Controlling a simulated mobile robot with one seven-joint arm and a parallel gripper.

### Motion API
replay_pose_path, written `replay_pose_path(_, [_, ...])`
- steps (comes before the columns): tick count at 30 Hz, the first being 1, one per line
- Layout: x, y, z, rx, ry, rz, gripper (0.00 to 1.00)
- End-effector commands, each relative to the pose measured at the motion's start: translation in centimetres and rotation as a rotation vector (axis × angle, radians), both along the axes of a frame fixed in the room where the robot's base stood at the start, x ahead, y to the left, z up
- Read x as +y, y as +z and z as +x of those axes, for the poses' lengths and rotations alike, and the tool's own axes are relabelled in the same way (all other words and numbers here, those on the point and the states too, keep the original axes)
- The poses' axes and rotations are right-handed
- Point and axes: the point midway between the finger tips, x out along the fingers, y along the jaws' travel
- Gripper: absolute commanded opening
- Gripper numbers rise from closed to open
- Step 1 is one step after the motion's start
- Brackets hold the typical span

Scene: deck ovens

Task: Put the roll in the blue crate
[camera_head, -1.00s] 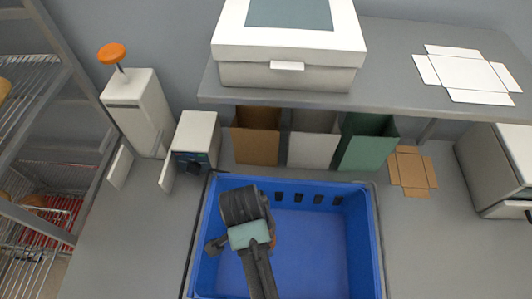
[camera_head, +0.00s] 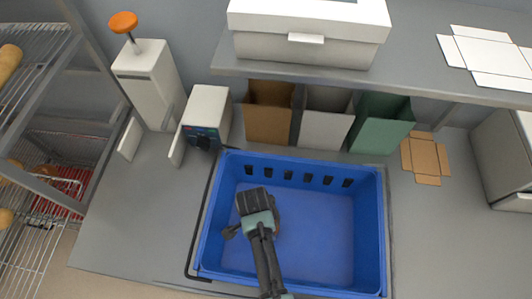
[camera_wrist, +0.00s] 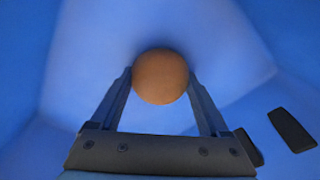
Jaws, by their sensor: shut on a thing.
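The blue crate (camera_head: 330,235) stands on the grey counter in the head view and is empty apart from my gripper and what it holds. My gripper (camera_head: 262,222) reaches down inside the crate's left half. In the wrist view, my gripper (camera_wrist: 160,100) is shut on the round brown roll (camera_wrist: 160,77), which sits between the fingertips. Blue crate walls and floor surround the roll there. In the head view the roll (camera_head: 278,226) is mostly hidden behind my gripper. I cannot tell whether the roll touches the crate floor.
Brown, white and green bins (camera_head: 325,130) stand behind the crate under a shelf (camera_head: 420,60) with a white box (camera_head: 300,50). A dispenser with an orange knob (camera_head: 124,22) stands at the back left. Wire racks (camera_head: 30,170) are at far left.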

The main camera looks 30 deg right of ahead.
Motion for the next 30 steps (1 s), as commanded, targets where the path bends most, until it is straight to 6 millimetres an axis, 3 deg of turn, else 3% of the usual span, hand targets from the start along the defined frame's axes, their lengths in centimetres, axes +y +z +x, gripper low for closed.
replay_pose_path(11, [0.0, -0.5, 0.0, -0.001, 0.001, 0.0, 0.26])
replay_pose_path(12, [0.0, -0.4, 0.0, -0.001, 0.001, 0.0, 0.86])
replay_pose_path(15, [0.0, -0.3, 0.0, -0.001, 0.001, 0.0, 1.0])
replay_pose_path(25, [0.0, 0.3, 0.0, -0.002, 0.001, 0.0, 1.0])
replay_pose_path(30, [0.3, 2.5, 0.1, -0.005, 0.002, -0.001, 1.0])
